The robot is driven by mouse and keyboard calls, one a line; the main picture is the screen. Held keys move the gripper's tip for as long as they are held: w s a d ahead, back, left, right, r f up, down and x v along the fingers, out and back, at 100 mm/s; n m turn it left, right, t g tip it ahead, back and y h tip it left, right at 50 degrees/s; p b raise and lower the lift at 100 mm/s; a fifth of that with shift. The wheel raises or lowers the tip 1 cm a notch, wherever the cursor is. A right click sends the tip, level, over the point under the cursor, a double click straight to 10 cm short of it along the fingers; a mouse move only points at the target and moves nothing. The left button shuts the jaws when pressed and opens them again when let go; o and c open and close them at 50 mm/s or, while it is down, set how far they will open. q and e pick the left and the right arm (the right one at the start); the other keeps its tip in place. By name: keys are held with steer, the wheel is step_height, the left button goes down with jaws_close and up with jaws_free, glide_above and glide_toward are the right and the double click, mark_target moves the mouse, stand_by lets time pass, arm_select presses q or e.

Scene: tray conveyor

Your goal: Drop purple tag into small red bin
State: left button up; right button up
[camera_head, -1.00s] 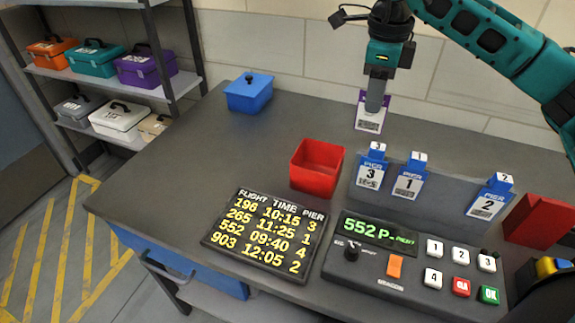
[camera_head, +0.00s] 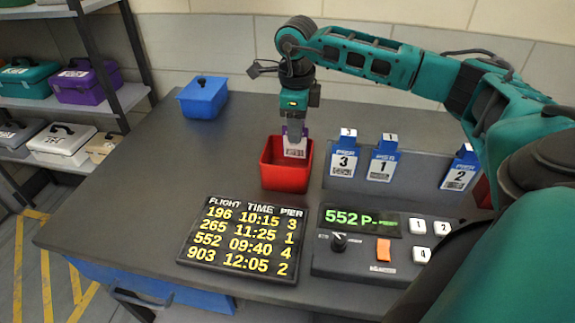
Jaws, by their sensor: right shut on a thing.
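The small red bin (camera_head: 286,178) stands open-topped on the grey table, behind the flight board. My right gripper (camera_head: 295,135) points down over the bin. It is shut on the purple tag (camera_head: 296,150), a white label card with a purple top. The tag hangs upright at the bin's opening, in front of its back wall; I cannot tell how far below the rim its lower edge is. My left gripper is not in view.
A flight board (camera_head: 240,240) and a console (camera_head: 370,245) lie in front. Blue pier tags (camera_head: 384,158) stand on a grey rack to the right. The table's left side is clear.

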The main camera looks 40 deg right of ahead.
arm_select(q)
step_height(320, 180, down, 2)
steer(key=shift+b, duration=0.55)
arm_select(e)
step_height(320, 180, down, 2)
steer(key=shift+f, duration=0.1)
steer(key=o, duration=1.1)
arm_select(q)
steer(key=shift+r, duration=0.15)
arm_select(e)
steer(key=shift+o, duration=0.2)
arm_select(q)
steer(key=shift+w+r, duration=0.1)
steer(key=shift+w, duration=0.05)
arm_select(e)
steer(key=r, duration=0.8)
steer(key=a+r+p, duration=0.1)
steer(key=r, duration=0.4)
steer(key=shift+s, duration=0.35)
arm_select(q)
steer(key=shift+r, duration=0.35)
